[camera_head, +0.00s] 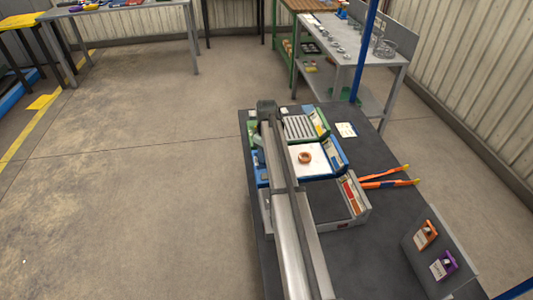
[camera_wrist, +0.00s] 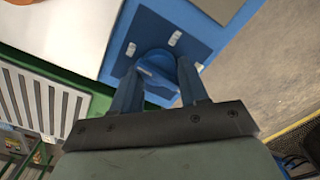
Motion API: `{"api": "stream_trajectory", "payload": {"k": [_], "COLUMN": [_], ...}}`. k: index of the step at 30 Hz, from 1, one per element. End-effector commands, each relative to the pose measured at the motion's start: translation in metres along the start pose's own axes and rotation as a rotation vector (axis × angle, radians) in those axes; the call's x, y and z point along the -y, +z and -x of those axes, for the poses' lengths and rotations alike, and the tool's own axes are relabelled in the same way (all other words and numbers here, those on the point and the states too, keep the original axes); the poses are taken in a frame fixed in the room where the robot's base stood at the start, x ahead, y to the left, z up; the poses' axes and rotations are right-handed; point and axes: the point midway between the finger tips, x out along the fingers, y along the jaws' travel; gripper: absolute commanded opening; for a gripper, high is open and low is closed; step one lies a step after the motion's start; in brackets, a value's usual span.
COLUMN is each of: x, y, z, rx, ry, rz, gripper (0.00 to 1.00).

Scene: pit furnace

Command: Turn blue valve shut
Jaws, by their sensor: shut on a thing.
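In the wrist view, the blue valve (camera_wrist: 158,66) is a round knob with a raised bar, on a dark blue panel (camera_wrist: 128,33) with two small white labels. My gripper (camera_wrist: 160,82) has one finger on each side of the knob and is shut on it. The fingers hide part of the knob's sides. In the head view, the blue unit (camera_head: 341,157) with a white top lies at the middle of the dark bench. My arm crosses its left side there and hides the valve and fingertips.
A green unit (camera_head: 322,122) with a slatted grate sits behind the blue one. A grey unit (camera_head: 357,203) sits in front. An orange ring (camera_head: 305,157) lies on the white top. Orange-handled tongs (camera_head: 390,183) lie at the right. A panel with orange and purple boxes (camera_head: 425,233) stands at front right.

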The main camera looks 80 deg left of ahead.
Motion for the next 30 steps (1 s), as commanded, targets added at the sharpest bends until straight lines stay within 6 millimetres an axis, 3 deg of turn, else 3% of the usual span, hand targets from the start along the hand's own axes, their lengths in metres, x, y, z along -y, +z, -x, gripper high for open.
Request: {"api": "stream_trajectory", "payload": {"k": [23,24,30], "x": [-0.0035,-0.0035,-0.002], "y": [0.0017,0.0017,0.0008], "z": [-0.0027,-0.0027,-0.0018], "rx": [0.005,0.005,0.003], "ry": [0.006,0.006,0.004], "rz": [0.09,0.09,0.091], "gripper": [0.13,0.47,0.67]}}
